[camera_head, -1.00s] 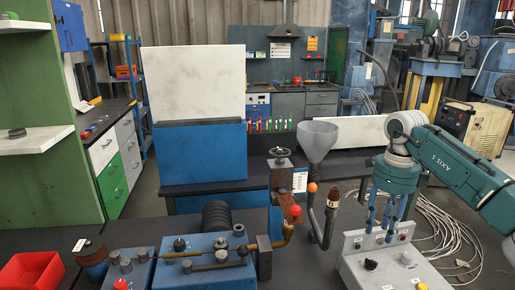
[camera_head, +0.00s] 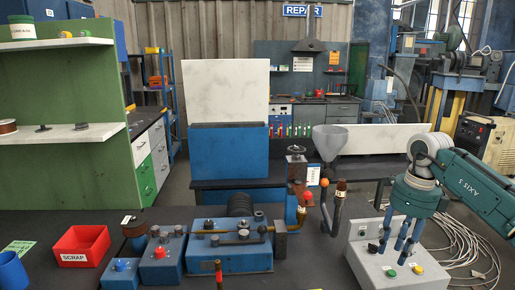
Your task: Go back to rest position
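My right gripper (camera_head: 399,232) hangs from the teal arm that comes in from the right. Its blue-grey fingers point down and stand apart with nothing between them. They hang in front of the grey control box (camera_head: 365,262) in the picture; I cannot tell whether they touch it. My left gripper and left arm are not in view. A grey funnel (camera_head: 329,140) with a dark bent pipe (camera_head: 335,217) below it stands left of my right gripper. A blue bench machine (camera_head: 228,258) with a black ribbed roller sits farther left on the dark table.
A red scrap bin (camera_head: 81,246), small blue button boxes (camera_head: 160,257) and a blue cup (camera_head: 12,271) stand on the table's left side. A green shelf unit (camera_head: 65,75) rises behind them. Loose pale cables (camera_head: 465,240) lie on the floor at the right.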

